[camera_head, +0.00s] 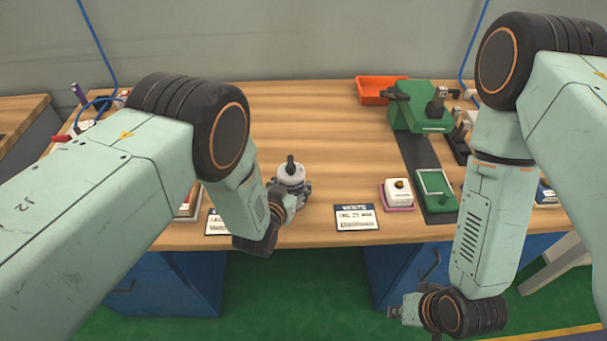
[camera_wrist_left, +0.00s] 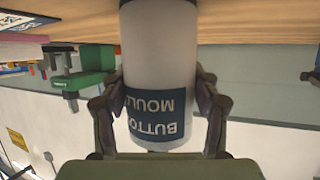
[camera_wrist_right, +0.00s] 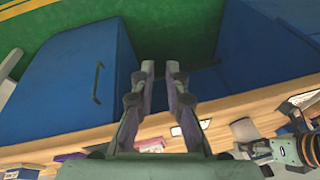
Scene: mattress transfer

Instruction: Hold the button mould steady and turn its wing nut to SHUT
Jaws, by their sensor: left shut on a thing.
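The button mould (camera_head: 290,176) is a pale upright cylinder near the table's front edge, with a dark wing nut (camera_head: 290,161) on top. My left gripper (camera_head: 300,190) is shut around its body. In the left wrist view the mould (camera_wrist_left: 160,60) shows upside down between the fingers (camera_wrist_left: 160,105), with its blue BUTTON MOULD label.
Right of the mould are a label card (camera_head: 356,218), a white block on a pink tray (camera_head: 398,194), a green frame (camera_head: 434,188) and a green press (camera_head: 418,108). An orange bin (camera_head: 380,88) is at the back. The table's middle (camera_head: 325,125) is clear.

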